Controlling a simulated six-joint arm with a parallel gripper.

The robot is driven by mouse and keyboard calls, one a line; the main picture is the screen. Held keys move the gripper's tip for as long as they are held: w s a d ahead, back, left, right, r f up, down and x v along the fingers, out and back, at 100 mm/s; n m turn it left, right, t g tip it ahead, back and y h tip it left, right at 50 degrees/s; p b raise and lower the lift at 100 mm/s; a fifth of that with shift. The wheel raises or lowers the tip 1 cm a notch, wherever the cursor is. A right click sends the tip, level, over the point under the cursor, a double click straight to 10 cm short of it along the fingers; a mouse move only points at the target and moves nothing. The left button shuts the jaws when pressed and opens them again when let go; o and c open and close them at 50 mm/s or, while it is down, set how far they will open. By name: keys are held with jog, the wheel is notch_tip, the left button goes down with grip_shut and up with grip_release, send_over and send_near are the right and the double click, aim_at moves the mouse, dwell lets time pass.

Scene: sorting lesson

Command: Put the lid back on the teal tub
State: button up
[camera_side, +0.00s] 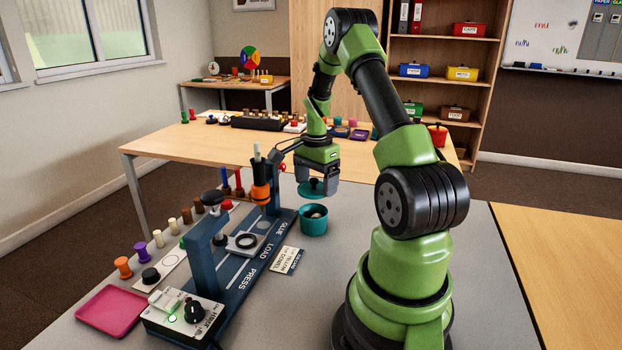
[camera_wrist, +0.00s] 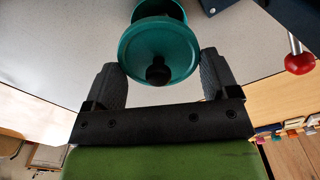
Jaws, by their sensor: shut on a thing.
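The teal lid (camera_side: 311,188) is a round disc with a dark knob, held above the tub. In the wrist view the lid (camera_wrist: 150,40) spans the space between the two fingers, its knob toward my palm. My gripper (camera_side: 318,180) is shut on the lid, seemingly by its edges; it also shows in the wrist view (camera_wrist: 158,66). The teal tub (camera_side: 314,228) stands upright and open on the grey table below the lid, with pale and dark contents. A clear gap separates lid and tub in the side view. In the wrist view the lid partly hides the tub (camera_wrist: 160,9).
The blue press (camera_side: 205,255) stands left of the tub, with an orange-collared post (camera_side: 261,185) near my gripper. A pink tray (camera_side: 112,309) and several pegs lie farther left. The grey table right of the tub is clear.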

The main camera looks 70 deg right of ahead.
jog(key=shift+f, duration=2.35)
jog(key=shift+f, duration=0.2)
jog(key=o, duration=0.8)
jog(key=shift+r, duration=3.55)
grip_shut()
